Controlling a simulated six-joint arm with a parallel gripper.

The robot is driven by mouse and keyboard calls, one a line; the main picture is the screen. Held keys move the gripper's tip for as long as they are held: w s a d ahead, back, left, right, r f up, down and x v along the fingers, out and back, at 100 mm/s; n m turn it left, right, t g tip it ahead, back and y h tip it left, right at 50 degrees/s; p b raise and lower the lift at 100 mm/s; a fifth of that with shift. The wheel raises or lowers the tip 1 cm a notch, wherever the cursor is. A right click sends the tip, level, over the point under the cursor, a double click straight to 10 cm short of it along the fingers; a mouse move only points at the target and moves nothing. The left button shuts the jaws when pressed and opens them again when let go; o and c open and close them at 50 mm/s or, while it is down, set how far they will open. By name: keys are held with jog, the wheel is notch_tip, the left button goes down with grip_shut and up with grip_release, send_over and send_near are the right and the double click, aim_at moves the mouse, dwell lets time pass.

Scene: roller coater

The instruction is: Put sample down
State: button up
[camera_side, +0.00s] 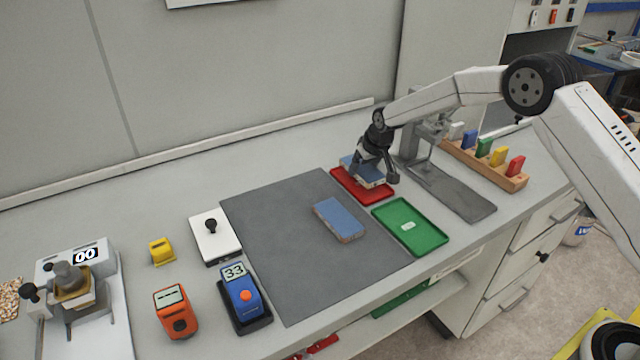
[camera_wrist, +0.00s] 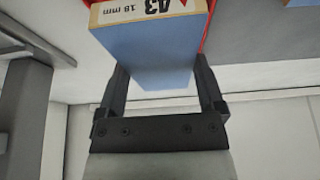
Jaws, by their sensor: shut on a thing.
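My gripper (camera_side: 376,166) is at the red tray (camera_side: 347,183), with its fingers around a blue-topped sample block (camera_side: 369,177). In the wrist view, my gripper (camera_wrist: 160,88) is shut on the sample (camera_wrist: 150,50), whose end label reads "A3 18 mm". The sample is over or in the red tray; I cannot tell whether it touches the tray floor. A second blue-topped block (camera_side: 339,219) lies on the grey mat (camera_side: 265,265). The green tray (camera_side: 431,239) holds no block, only a small pale label.
A grey stand (camera_side: 450,190) rises right behind the red tray, close to my gripper. A wooden rack (camera_side: 480,163) with coloured blocks is beyond it. A blue device (camera_side: 240,293) reading 33, an orange device (camera_side: 176,312) and a white plate (camera_side: 214,243) stand left of the mat.

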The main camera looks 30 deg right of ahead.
aim_at(367, 170)
jog(key=shift+f, duration=1.5)
jog(key=shift+f, duration=0.1)
jog(key=o, duration=1)
jog(key=shift+v, duration=6.1)
jog(key=s+a+f+g, duration=0.1)
jog(key=s+a, duration=0.1)
jog(key=s, duration=2.9)
jog(key=shift+f+g, duration=0.2)
jog(key=shift+g, duration=0.2)
